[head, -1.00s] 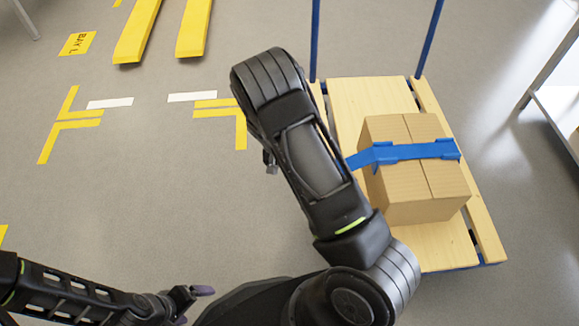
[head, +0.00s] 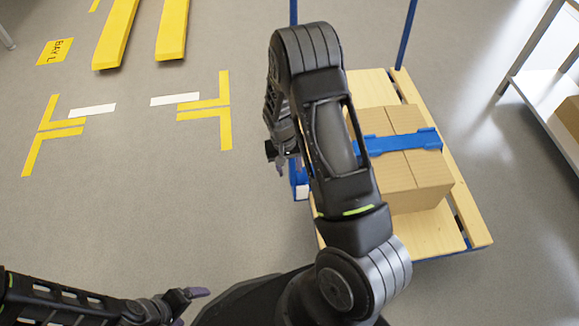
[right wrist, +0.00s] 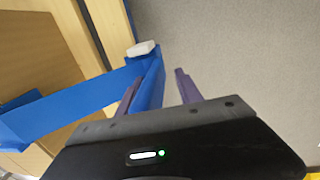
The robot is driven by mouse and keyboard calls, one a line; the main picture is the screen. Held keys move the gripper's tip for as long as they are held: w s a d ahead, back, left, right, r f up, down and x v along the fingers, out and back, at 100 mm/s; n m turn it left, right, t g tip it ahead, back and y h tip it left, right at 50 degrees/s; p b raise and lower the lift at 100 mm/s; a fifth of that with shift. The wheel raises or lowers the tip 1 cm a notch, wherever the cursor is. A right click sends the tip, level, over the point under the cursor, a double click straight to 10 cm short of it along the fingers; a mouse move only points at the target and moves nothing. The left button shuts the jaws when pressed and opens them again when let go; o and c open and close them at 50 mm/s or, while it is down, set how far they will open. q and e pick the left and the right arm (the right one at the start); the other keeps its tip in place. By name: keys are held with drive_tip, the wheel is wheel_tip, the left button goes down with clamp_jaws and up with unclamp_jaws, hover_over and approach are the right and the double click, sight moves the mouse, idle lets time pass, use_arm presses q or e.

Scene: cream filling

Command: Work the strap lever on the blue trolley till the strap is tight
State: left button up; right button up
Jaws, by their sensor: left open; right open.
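The blue trolley (head: 460,180) has a wooden deck and carries a cardboard box (head: 415,182). A blue strap (head: 405,143) crosses the box's top; my right arm hides its left part in the head view. In the right wrist view, the strap (right wrist: 75,103) runs to a blue lever (right wrist: 152,88) with a pale end at the deck's side. My right gripper (right wrist: 161,76) is open, its purple fingers on either side of the lever, closer on the left; contact cannot be told. It also shows beside the trolley in the head view (head: 279,162). My left gripper (head: 188,305) is open and empty at lower left.
Blue upright posts (head: 405,40) rise at the trolley's far end. A shelf unit (head: 545,100) stands at the right. Yellow floor markings (head: 205,110) and yellow bars (head: 172,30) lie to the left. The floor between them and the trolley is clear.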

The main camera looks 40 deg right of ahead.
drive_tip(key=shift+r, duration=0.15)
wheel_tip(320, 180, up, 8)
drive_tip(key=p, duration=0.2)
drive_tip(key=shift+w+a+f, duration=0.25)
drive_tip(key=shift+a, duration=0.1)
drive_tip(key=shift+s, duration=0.15)
idle(0.4)
